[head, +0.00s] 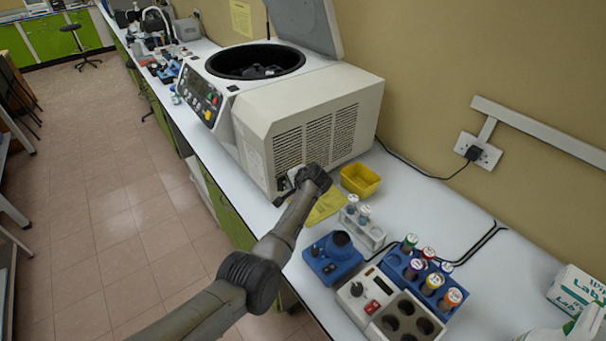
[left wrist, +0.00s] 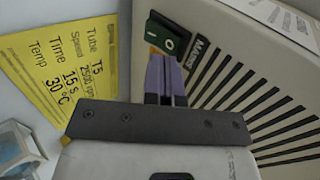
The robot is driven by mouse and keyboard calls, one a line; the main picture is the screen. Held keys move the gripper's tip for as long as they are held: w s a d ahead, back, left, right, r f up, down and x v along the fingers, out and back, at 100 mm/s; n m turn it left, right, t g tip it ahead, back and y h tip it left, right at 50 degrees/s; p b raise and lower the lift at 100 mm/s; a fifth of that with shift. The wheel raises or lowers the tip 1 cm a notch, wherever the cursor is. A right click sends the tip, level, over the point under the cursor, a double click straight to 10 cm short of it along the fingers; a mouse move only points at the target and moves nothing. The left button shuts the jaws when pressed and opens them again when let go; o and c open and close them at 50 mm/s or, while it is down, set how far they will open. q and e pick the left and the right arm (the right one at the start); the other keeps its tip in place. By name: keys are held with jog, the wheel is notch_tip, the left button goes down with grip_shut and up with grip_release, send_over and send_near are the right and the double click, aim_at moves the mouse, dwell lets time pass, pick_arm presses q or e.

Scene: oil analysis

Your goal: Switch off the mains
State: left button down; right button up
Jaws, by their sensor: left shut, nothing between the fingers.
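The mains switch (left wrist: 166,40) is a green rocker in a dark frame, marked with white I and O. It sits on the centrifuge's side panel next to the "Mains" label (left wrist: 203,53). In the left wrist view my left gripper (left wrist: 163,60) is shut and empty, with its purple-grey fingertips right at the switch's lower edge. I cannot tell whether they touch it. In the head view the centrifuge (head: 300,110) stands with its lid up, and my left gripper (head: 288,184) is at the low front corner of its vented side. My right gripper is out of view.
A yellow note (left wrist: 60,65) lies beside the centrifuge. A yellow tray (head: 360,180), a clear tube rack (head: 363,232), a blue mixer (head: 333,260), a blue rack with several capped tubes (head: 405,270) and a white heating block (head: 362,297) stand close on the bench.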

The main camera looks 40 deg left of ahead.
pick_arm(q)
jog(key=p+v, duration=0.1)
jog(key=v, duration=0.9)
jog(key=shift+r+p, duration=0.35)
jog(key=shift+r, duration=0.3)
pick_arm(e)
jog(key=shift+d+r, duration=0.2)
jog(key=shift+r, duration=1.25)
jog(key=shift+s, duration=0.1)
